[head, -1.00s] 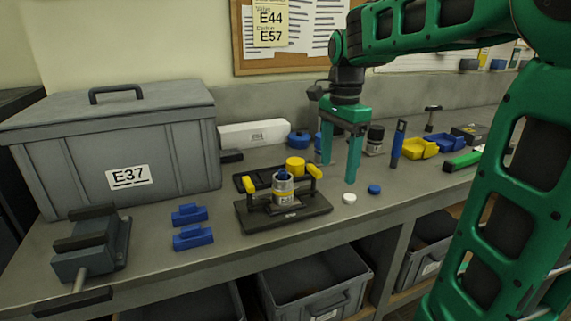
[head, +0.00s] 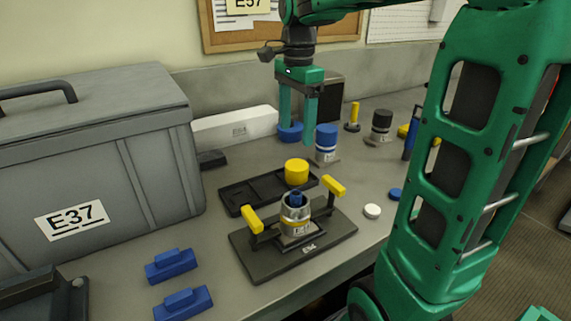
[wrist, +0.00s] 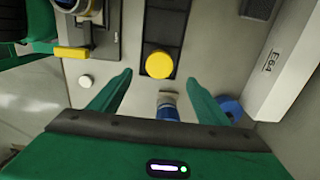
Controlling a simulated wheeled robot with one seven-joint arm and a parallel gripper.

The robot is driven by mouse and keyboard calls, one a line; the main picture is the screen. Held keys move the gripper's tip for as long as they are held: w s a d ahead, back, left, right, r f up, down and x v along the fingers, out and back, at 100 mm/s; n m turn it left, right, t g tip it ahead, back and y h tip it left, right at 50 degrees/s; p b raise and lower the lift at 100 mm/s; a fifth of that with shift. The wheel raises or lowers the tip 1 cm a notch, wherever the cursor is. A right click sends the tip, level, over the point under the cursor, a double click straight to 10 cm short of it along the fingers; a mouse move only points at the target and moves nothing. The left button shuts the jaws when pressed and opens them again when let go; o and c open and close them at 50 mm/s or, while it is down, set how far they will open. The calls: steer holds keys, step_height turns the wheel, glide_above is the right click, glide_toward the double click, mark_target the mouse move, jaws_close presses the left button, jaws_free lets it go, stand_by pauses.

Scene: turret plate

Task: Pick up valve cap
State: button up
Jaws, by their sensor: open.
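I cannot tell which piece is called the valve cap. A yellow round cap-like piece (head: 297,171) stands on a dark compartment tray (head: 238,197); it also shows in the wrist view (wrist: 159,65). A small white disc (head: 372,211) and a small blue disc (head: 395,194) lie on the bench at right. A blue-topped cylinder (head: 326,138) and a low blue round piece (head: 290,132) stand behind. My gripper (head: 296,135) is open and empty above the bench. In the wrist view the blue-topped cylinder (wrist: 167,108) shows between the fingers, below them.
A dark plate labelled E94 (head: 268,267) holds a canister (head: 295,225) between yellow-ended handles. A grey lidded box labelled E37 (head: 150,185) stands at left. Blue blocks (head: 170,265), a white box (head: 237,125) and a black-capped jar (head: 380,125) are around. Bare bench lies between.

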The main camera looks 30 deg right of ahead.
glide_above(297, 165)
steer(key=f, duration=0.5)
steer(key=shift+w+a, duration=0.2)
steer(key=shift+a, duration=0.2)
steer(key=shift+s+d+f, duration=0.1)
steer(key=shift+d+f, duration=0.1)
steer(key=shift+f, duration=1.2)
steer(key=shift+d+f, duration=0.2)
steer(key=shift+f, duration=1.15)
steer(key=c, duration=1.1)
